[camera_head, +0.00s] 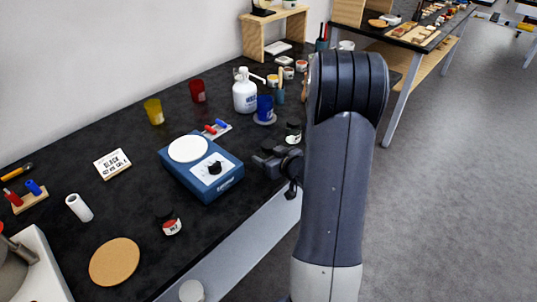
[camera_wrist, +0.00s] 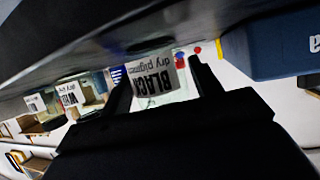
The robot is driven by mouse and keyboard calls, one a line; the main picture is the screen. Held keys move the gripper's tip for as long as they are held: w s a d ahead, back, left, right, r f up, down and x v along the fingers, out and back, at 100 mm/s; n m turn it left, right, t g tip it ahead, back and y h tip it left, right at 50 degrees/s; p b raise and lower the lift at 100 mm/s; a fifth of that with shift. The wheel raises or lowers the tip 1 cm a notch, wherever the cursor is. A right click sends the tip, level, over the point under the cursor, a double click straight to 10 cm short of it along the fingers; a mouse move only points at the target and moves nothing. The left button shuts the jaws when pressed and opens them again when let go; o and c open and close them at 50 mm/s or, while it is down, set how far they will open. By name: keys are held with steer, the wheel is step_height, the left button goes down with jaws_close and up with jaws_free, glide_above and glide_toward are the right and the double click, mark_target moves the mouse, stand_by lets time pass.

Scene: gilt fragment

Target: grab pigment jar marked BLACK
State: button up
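The jar marked BLACK (camera_wrist: 158,82), with a white label reading "dry pigment", appears upside down in the wrist view. It stands between the two dark fingers of my gripper (camera_wrist: 162,74). The fingers are apart, with a gap at the right of the label; I see no clear grip. In the head view my gripper (camera_head: 262,156) is low over the table's right edge, beside the blue hotplate. There the jar cannot be told apart from the dark fingers.
A dark-lidded jar (camera_head: 293,131) stands just behind my gripper. The blue hotplate (camera_head: 202,168) is at its left.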

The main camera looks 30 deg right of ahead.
steer(key=c, duration=0.8)
